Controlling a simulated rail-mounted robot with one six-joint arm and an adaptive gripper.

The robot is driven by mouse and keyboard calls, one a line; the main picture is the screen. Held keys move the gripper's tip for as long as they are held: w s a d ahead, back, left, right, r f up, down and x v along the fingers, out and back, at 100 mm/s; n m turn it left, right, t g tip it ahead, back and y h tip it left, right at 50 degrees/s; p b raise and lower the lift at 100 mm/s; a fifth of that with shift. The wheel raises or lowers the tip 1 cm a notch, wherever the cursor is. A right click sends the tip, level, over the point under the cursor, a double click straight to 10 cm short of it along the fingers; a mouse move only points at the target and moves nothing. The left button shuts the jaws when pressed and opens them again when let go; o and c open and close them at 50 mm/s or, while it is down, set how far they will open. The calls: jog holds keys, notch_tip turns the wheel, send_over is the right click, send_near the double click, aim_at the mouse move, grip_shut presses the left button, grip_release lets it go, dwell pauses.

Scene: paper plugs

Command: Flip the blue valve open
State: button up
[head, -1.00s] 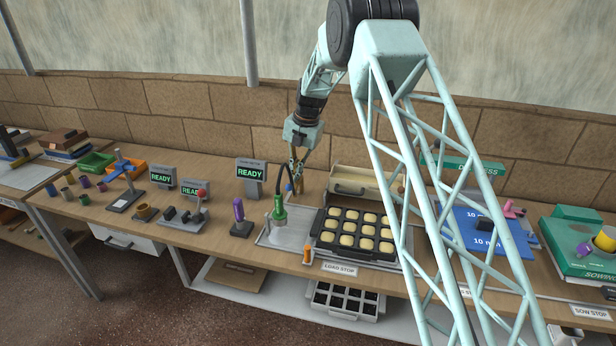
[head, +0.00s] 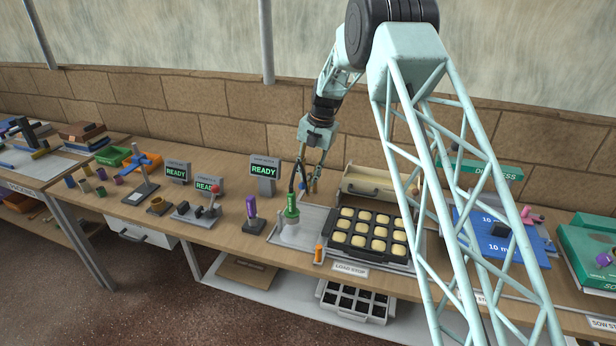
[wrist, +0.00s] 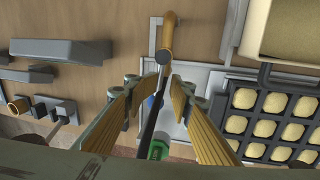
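A small patch of blue, which looks like the valve (wrist: 149,104), shows between my fingers in the wrist view, largely hidden by the left finger and a dark hose. In the head view only a trace of blue shows beside the fingertips. A bent brass-coloured pipe (wrist: 168,32) lies just beyond the fingertips in the wrist view. My gripper (head: 309,182) points down behind the green-collared nozzle (head: 291,207). In the wrist view my gripper (wrist: 158,84) has its two fingers spread apart, with the hose passing between them. I cannot tell whether either finger touches the valve.
The plug tray (head: 334,243) stands right of the nozzle, with a beige box (head: 375,183) behind it. A purple-handled tool (head: 251,208) and a READY screen (head: 265,170) stand to the left. The black hose arches close to my fingers.

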jog(key=shift+w+r, duration=0.15)
jog(key=shift+r, duration=0.15)
jog(key=shift+d+r, duration=0.15)
jog(key=shift+r, duration=0.4)
notch_tip(320, 180, up, 10)
jog(key=d, duration=0.2)
jog(key=shift+s, duration=0.45)
jog(key=shift+r, duration=0.15)
